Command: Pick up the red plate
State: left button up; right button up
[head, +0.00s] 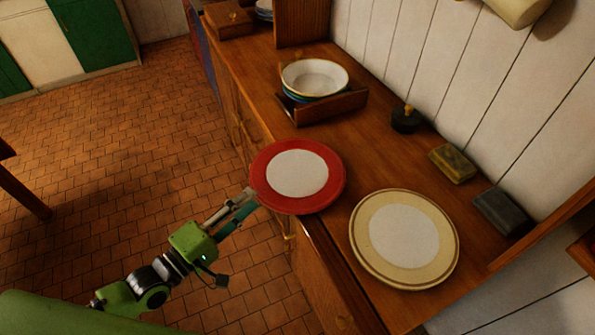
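The red plate (262,160) has a wide red rim and a white centre. It is at the front edge of the wooden counter, and its left side reaches out past that edge. My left gripper (252,197) comes in from the lower left, with its fingertips at the plate's left rim. The two fingers lie close together there. I cannot tell whether they are closed on the rim or only beside it. My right gripper is not in view.
A cream plate (365,240) lies close on the right. A rack (345,105) with stacked bowls (315,76) stands behind. A black object (405,121), a yellow block (453,163) and a dark block (502,211) sit along the wall. The tiled floor (140,175) left of the counter is clear.

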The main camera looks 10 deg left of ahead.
aim_at(263, 187)
pick_arm(q)
jog(key=shift+p+x, duration=0.7)
jog(key=shift+x, duration=2.2)
grip_shut()
jog(key=shift+r, duration=0.1)
